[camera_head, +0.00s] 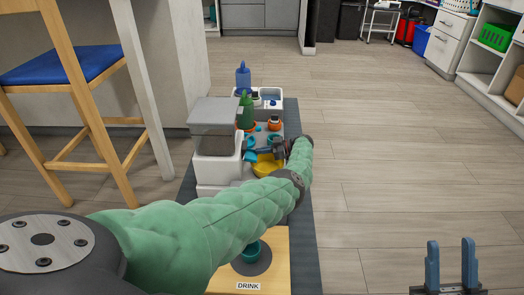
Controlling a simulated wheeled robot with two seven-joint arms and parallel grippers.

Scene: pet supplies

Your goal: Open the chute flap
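A white feeder (216,170) with a raised grey lid (214,112) stands on a dark mat left of centre. Small teal parts (250,157) show at its right side, beside a yellow bowl (268,166). I cannot tell which part is the chute flap; it is too small or hidden. My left arm, in a green sleeve, reaches across the mat from the left. My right gripper (450,264) is open and empty at the bottom right, over bare floor.
A dark mat (304,235) lies under the supplies. A wooden board labelled DRINK (222,281) holds a teal cup (252,252) in front. A blue-seated stool (62,66) is left. The floor at right is clear.

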